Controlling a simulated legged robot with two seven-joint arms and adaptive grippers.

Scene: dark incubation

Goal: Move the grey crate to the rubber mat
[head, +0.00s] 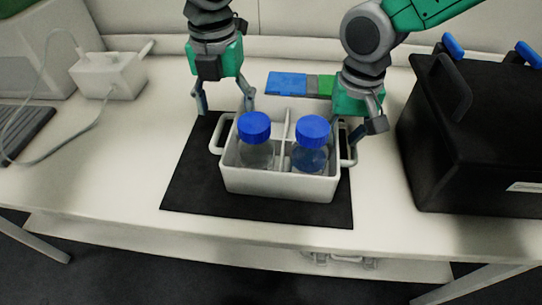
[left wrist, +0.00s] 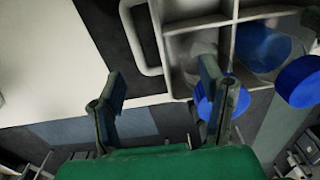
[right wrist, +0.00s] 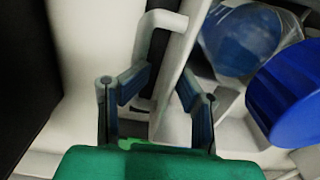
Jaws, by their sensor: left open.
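The grey crate (head: 280,185) sits upright on the black rubber mat (head: 190,185) in the head view. It holds two blue-capped bottles, one (head: 255,150) left and one (head: 311,155) right of a divider. My left gripper (head: 224,104) is open and empty, above and behind the crate's left handle (head: 218,135). In the left wrist view that handle (left wrist: 145,45) lies beyond the fingers, apart from them. My right gripper (head: 352,138) is at the crate's right handle (head: 349,158). In the right wrist view its fingers stand apart with the handle (right wrist: 148,45) and crate wall between them; contact is unclear.
A black box (head: 470,130) with blue-tipped clamps stands close at the right. A white device (head: 108,73) with a cable is at the back left. Blue and green flat pieces (head: 287,83) lie behind the crate.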

